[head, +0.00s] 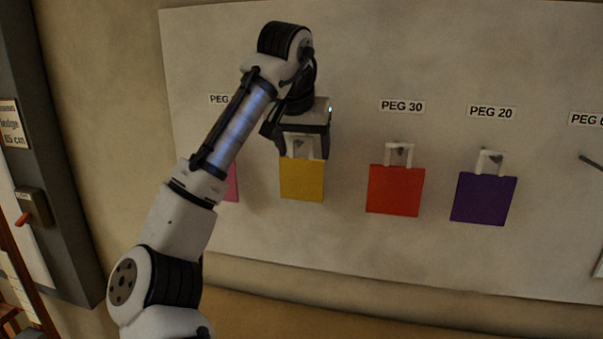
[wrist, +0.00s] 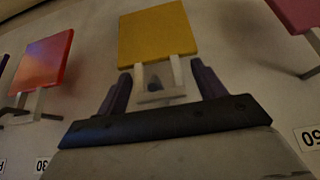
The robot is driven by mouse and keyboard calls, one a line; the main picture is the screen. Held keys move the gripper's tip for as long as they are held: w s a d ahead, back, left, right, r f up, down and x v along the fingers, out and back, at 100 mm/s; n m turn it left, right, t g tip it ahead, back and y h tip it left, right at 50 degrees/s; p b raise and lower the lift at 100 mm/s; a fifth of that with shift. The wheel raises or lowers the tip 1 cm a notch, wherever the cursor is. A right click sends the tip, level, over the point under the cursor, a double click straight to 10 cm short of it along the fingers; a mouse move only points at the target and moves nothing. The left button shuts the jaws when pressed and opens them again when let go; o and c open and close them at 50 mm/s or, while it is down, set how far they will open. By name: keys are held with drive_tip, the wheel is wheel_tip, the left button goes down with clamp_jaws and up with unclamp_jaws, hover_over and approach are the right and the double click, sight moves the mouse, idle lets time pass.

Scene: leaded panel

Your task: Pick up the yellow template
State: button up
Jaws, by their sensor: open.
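The yellow template (head: 302,181) is a flat square plate with a pale loop handle (head: 303,147) on top, hanging on the wall panel. My gripper (head: 298,150) is at its handle, with the jaws apart. In the wrist view the yellow template (wrist: 157,33) shows upside down, and its pale handle (wrist: 173,75) stands between the two dark fingers of my gripper (wrist: 158,88). The fingers appear apart from the handle on both sides. The template's peg label is hidden behind my arm in the head view.
A red template (head: 395,191) hangs to the right under the PEG 30 label (head: 402,106). A purple template (head: 483,199) hangs farther right under the PEG 20 label (head: 491,112). A pink template (head: 231,184) is partly hidden by my arm at left. The wall below is clear.

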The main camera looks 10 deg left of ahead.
drive_tip(key=shift+c, duration=0.4)
drive_tip(key=c, duration=1.2)
drive_tip(key=shift+r, duration=0.1)
